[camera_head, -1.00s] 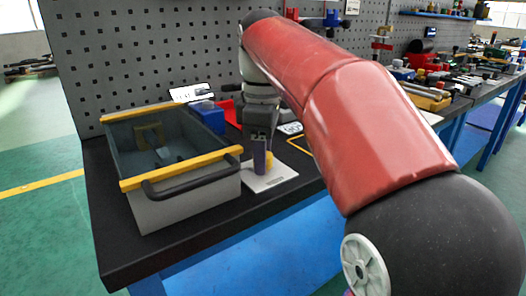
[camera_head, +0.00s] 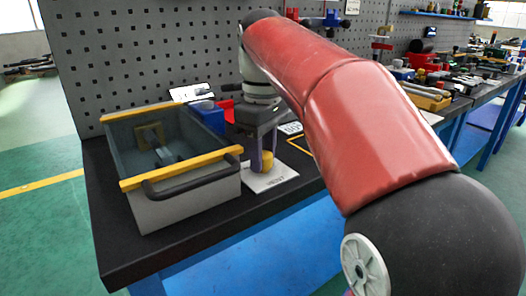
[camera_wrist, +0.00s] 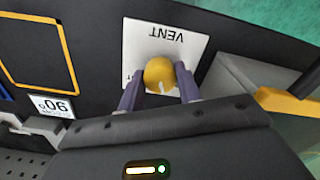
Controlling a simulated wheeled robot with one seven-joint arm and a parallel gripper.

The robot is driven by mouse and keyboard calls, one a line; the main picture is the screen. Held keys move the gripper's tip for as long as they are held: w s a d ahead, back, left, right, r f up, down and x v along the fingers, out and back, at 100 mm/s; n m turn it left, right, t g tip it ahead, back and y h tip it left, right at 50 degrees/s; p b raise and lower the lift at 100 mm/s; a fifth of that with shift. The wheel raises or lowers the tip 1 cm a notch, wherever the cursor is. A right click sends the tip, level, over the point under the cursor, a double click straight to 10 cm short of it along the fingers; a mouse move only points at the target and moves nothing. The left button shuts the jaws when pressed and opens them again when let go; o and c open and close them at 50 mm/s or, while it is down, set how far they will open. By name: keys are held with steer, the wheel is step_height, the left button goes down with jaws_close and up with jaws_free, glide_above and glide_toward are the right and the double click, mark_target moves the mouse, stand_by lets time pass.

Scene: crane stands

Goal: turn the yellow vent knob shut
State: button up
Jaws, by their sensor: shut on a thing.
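The yellow vent knob (camera_wrist: 159,73) sits on a white plate marked VENT (camera_wrist: 188,48) on the dark bench top. It also shows in the head view (camera_head: 266,157), partly behind a finger. My gripper (camera_wrist: 159,88) points down at the knob, with one purple-grey finger on each side of it. The fingers are shut on the knob. A pale mark shows on the knob's near edge in the wrist view. In the head view my gripper (camera_head: 262,160) is low over the plate.
A grey crate (camera_head: 190,207) with yellow edge bars stands just left of the plate. A card reading 90 (camera_wrist: 50,106) and a yellow-outlined rectangle (camera_wrist: 72,50) lie on the other side. A pegboard (camera_head: 150,50) rises behind. Blue and red bins stand behind the crate.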

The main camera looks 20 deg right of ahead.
steer(key=m, duration=1.2)
stand_by(0.5)
steer(key=o, duration=1)
steer(key=shift+r, duration=0.1)
steer(key=shift+r, duration=3.8)
